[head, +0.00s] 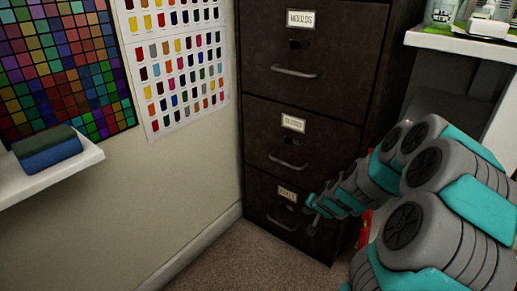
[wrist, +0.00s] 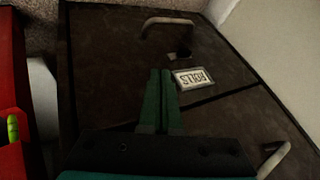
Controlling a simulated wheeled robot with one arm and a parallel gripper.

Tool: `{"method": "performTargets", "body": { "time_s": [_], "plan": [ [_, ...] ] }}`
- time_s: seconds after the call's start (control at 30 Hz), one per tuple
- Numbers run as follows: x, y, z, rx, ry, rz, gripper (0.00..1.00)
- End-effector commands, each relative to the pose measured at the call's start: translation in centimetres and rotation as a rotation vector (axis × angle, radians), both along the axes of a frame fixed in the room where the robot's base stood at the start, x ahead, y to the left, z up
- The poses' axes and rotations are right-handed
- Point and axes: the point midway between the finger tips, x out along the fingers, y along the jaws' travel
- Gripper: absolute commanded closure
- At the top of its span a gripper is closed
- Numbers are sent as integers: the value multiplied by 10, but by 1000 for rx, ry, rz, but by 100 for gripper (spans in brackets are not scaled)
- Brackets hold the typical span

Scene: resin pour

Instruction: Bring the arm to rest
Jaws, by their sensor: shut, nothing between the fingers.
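My arm reaches in from the right in the head view, in grey and teal. My gripper (head: 312,218) is low in front of the bottom drawer of a dark brown filing cabinet (head: 312,75). In the wrist view my gripper (wrist: 161,72) shows two green fingers pressed together with nothing between them. The cabinet front (wrist: 110,60) fills most of that view. A drawer handle (wrist: 167,22) and an upside-down label (wrist: 194,77) lie just past the fingertips. I cannot tell whether the fingers touch the cabinet. The visible drawers look shut.
A red object (head: 364,229) stands beside the cabinet, partly hidden by my arm; red also shows in the wrist view (wrist: 11,75). Another shelf (head: 460,43) is at upper right. Carpet (head: 235,262) left of the gripper is clear.

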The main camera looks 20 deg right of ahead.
Motion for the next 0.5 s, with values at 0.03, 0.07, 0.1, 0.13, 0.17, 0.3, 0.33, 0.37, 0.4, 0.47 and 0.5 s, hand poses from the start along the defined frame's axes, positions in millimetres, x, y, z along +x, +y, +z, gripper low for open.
{"method": "performTargets", "body": {
  "time_s": [0.03, 0.07, 0.1, 0.13, 0.17, 0.3, 0.33, 0.37, 0.4, 0.47, 0.5],
  "plan": [
    [0, 1, 1, 0, 1, 4, 100],
    [0, 3, 3, 0, 2, 9, 100],
    [-1, 7, 7, 1, 5, 21, 100],
    [-2, 12, 12, 0, 8, 35, 100],
    [-3, 19, 18, 2, 13, 54, 100],
    [-23, 66, 57, 5, 69, 193, 100],
    [-29, 78, 67, 2, 82, 228, 100],
    [-38, 90, 77, 1, 102, 265, 100],
    [-49, 104, 88, -2, 128, 312, 100],
    [-68, 123, 105, -11, 168, 378, 100],
    [-82, 135, 115, -14, 200, 421, 100]
  ]
}}
